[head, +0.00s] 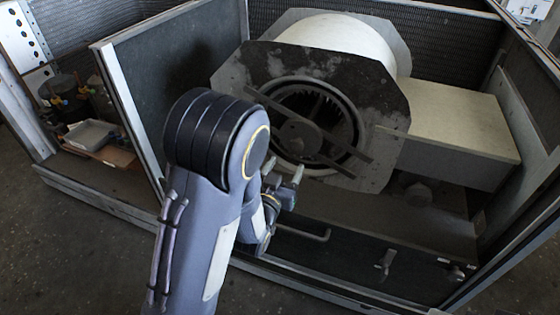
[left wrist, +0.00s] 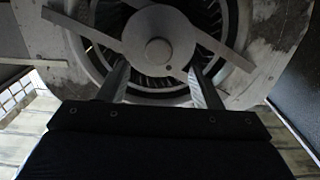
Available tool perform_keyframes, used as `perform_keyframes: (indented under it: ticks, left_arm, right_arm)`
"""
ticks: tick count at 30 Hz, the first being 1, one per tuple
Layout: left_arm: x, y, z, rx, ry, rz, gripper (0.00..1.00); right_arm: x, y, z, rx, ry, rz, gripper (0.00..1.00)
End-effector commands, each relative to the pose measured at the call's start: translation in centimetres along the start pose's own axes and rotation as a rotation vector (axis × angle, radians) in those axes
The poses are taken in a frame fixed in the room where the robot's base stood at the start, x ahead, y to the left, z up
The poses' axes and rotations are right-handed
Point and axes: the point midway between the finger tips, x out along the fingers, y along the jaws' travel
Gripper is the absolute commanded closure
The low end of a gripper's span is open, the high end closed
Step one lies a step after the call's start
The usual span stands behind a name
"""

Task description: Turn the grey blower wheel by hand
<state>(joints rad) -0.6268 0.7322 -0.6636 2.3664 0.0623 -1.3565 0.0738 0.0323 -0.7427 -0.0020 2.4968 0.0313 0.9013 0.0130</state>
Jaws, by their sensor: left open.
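The blower wheel (head: 335,108) is a dark ring of fins inside the round opening of the blower housing (head: 245,80). A flat bar with a round hub (head: 299,135) crosses the opening in front of it. My left gripper (head: 295,174) is in front of the lower part of the opening, partly hidden by my arm. In the left wrist view my left gripper (left wrist: 162,80) has its two fingers spread with nothing between them. They point at the opening, below the hub (left wrist: 157,40). Wheel fins (left wrist: 205,15) show behind the bar. Contact with the wheel cannot be told. My right gripper is not in view.
The housing sits in a metal cabinet with a grey side panel (head: 180,75) on the left. A pale box-shaped duct (head: 450,120) extends right of the housing. The cabinet's front ledge (head: 350,245) lies below. A grey tray (head: 90,135) sits in the left compartment.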

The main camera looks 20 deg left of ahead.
Motion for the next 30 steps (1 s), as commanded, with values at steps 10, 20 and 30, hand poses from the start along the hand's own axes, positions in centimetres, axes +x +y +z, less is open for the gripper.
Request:
perform_keyframes:
  ticks: [10,20,30]
  left_arm:
    - [4.2,0.3,-0.1,0.012,0.021,0.007,0.41]
    - [7.7,0.2,-0.1,0.011,0.017,0.006,0.41]
    - [7.8,0.2,-0.2,0.01,0.017,0.005,0.5]
  right_arm:
    - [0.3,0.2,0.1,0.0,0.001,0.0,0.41]
    - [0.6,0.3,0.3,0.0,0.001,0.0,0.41]
    - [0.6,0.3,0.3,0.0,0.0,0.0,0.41]
